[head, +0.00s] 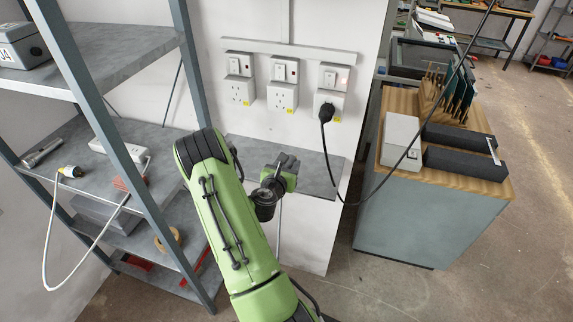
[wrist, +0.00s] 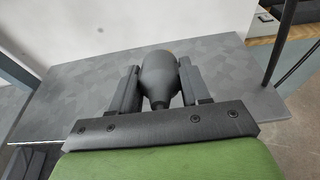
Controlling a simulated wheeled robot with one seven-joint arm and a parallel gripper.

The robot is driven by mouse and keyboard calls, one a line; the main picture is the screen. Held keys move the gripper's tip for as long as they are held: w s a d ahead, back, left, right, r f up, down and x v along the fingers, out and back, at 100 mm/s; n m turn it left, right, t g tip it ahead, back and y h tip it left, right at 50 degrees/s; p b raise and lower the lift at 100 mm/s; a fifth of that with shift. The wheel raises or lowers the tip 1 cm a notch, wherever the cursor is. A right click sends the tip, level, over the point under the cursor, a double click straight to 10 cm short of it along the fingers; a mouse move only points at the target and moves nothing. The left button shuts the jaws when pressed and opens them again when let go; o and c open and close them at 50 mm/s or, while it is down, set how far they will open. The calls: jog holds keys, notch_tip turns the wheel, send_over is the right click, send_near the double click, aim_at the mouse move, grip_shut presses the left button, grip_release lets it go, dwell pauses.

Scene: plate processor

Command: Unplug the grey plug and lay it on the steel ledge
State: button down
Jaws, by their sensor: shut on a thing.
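My gripper (wrist: 158,82) is shut on the grey plug (wrist: 159,75), a dark rounded body with a narrow neck towards the wrist camera. In the wrist view the plug lies between the two fingers, over the steel ledge (wrist: 85,92). I cannot tell whether it touches the ledge. In the head view my gripper (head: 285,168) is above the ledge (head: 318,178), below the wall sockets; the plug is mostly hidden there. The left socket (head: 240,91) and middle socket (head: 282,97) are empty.
A black plug (head: 326,113) sits in the right socket (head: 329,97), its black cord (head: 338,185) hanging past the ledge's right end. A metal shelf rack (head: 170,185) stands left, with a white power strip (head: 118,150). A wood-topped cabinet (head: 480,190) stands right. The ledge looks otherwise clear.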

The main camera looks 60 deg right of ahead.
jog(key=shift+w+d+f+b, duration=0.1)
jog(key=shift+d+f+b, duration=0.1)
jog(key=shift+d+f, duration=0.6)
jog(key=shift+w+d+f+b, duration=0.1)
jog(key=shift+d+f+b, duration=0.1)
jog(key=shift+d+f, duration=0.6)
jog(key=shift+a+f, duration=0.15)
jog(key=shift+a, duration=0.15)
jog(key=shift+c, duration=2.3)
grip_release()
